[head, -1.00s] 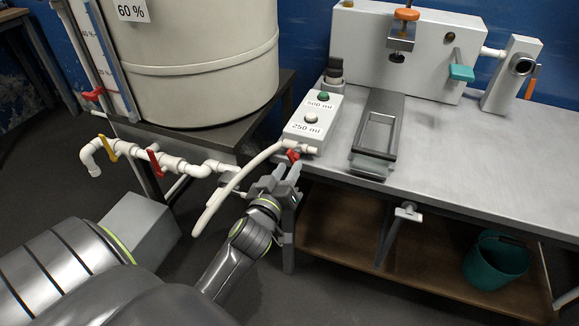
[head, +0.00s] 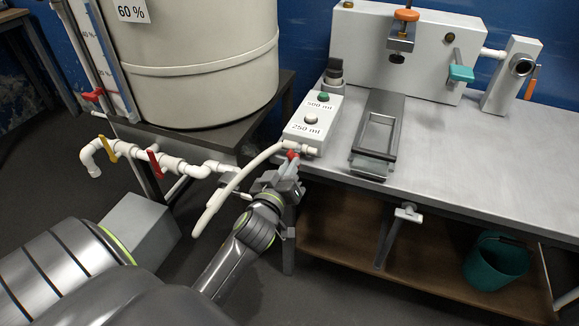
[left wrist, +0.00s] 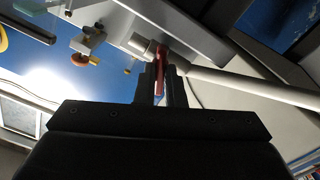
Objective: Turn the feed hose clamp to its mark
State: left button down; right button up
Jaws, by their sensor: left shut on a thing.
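The feed hose clamp shows as a small red lever (head: 292,154) where the white hose (head: 240,178) meets the fitting at the front of the dosing box (head: 315,118). My left gripper (head: 289,167) comes up from below and is shut on the red clamp lever. The fingers hide part of the lever. In the left wrist view the red lever (left wrist: 162,72) stands between the two dark fingers, with the white hose running off to the right. I cannot make out the mark. My right gripper is not in view.
A large tank (head: 200,70) stands on a dark stand at the left, with white piping and red and yellow valve handles. The bench (head: 480,165) holds a metal frame (head: 376,135) and a white cell box (head: 400,45). A green bucket (head: 497,262) sits on the lower shelf.

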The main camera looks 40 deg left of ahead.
pick_arm(q)
jog(key=m+p, duration=0.7)
jog(key=m, duration=1.4)
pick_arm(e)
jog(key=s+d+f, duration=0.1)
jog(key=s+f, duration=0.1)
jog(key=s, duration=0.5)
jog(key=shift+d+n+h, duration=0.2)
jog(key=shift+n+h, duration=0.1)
